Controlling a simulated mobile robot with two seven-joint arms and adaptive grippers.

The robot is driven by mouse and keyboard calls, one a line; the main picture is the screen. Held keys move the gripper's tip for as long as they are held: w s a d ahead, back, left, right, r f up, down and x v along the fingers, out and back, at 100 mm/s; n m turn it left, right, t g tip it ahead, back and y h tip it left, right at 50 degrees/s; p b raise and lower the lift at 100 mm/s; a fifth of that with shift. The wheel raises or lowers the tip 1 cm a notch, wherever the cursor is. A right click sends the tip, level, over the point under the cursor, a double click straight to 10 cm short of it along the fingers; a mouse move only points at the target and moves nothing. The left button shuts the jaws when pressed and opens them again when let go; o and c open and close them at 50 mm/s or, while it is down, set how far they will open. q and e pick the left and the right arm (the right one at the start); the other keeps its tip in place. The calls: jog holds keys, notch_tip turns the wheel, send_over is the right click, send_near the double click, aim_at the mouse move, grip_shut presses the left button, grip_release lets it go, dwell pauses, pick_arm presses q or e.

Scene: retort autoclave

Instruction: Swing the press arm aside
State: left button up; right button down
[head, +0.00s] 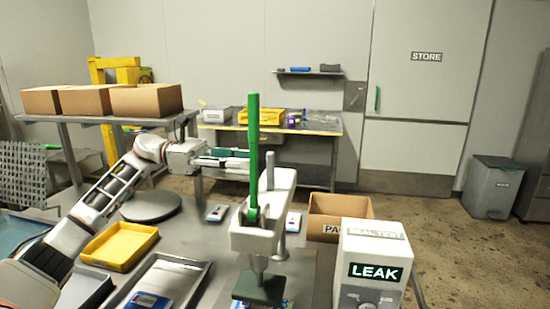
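The press stands at the front centre, with a white press arm (272,215), an upright green lever (253,140) and a dark green foot (259,288) below its plunger. My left arm reaches in from the left. My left gripper (240,159) points right, at the lower half of the lever in the picture. Its tips end at or just behind the lever. I cannot tell whether they touch it or whether the fingers are open or shut. My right gripper is not in view.
A white box with a LEAK display (375,268) stands right of the press, with a cardboard box (338,210) behind it. A yellow tray (120,246), a metal tray (163,278) and a dark round plate (150,206) lie to the left. Small blue-and-white packs (216,213) lie nearby.

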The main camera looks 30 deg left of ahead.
aim_at(267, 162)
pick_arm(q)
jog(key=p+x, duration=0.1)
jog(key=x, duration=0.4)
jog(key=shift+s+d+r, duration=0.1)
jog(key=shift+d, duration=0.1)
jog(key=shift+w+d+p, duration=0.25)
jog(key=shift+d+p, duration=0.15)
jog(key=shift+d, duration=0.25)
grip_shut()
